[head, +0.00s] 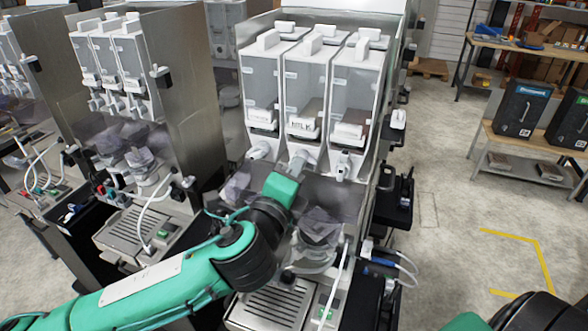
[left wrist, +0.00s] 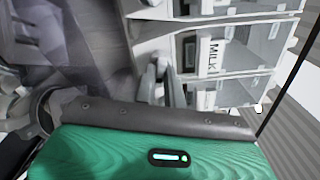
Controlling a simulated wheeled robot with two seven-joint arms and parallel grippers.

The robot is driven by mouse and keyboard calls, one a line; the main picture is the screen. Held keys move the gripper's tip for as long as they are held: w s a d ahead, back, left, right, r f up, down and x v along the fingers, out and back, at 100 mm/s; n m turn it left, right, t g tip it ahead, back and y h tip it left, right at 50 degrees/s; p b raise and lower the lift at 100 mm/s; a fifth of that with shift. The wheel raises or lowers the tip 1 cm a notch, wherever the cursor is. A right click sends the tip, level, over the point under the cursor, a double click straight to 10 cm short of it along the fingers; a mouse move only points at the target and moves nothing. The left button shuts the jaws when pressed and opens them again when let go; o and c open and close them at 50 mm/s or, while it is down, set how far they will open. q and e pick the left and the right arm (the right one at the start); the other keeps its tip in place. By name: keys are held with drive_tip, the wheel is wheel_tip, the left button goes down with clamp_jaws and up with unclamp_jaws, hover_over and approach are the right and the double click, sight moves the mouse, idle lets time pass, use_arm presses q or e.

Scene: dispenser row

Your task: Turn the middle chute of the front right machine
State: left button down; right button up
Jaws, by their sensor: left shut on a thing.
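The front right machine (head: 305,100) stands in the middle of the head view, with three clear canisters side by side. Under each canister is a pale chute. The middle chute (head: 305,154) is below the canister with the MILK label. My left gripper (head: 299,168) reaches up from below to this middle chute and is shut on it; the hand hides part of the contact. In the left wrist view, the grey fingers (left wrist: 161,84) are at the chute, beside the MILK canister (left wrist: 212,57). My right gripper is not in view.
The left chute (head: 258,151) and right chute (head: 343,165) are close on either side. Mixing cups and a drip grate (head: 272,306) lie below. Another machine (head: 130,90) stands at left. Shelves with boxes (head: 520,108) are at right, beyond clear floor.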

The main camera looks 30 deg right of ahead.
use_arm(q)
drive_tip(key=shift+f+m, duration=0.1)
drive_tip(key=shift+m, duration=1)
drive_tip(key=c, duration=1.5)
unclamp_jaws()
drive_tip(key=b+v, duration=0.5)
drive_tip(key=v, duration=0.9)
drive_tip(key=shift+w, duration=0.1)
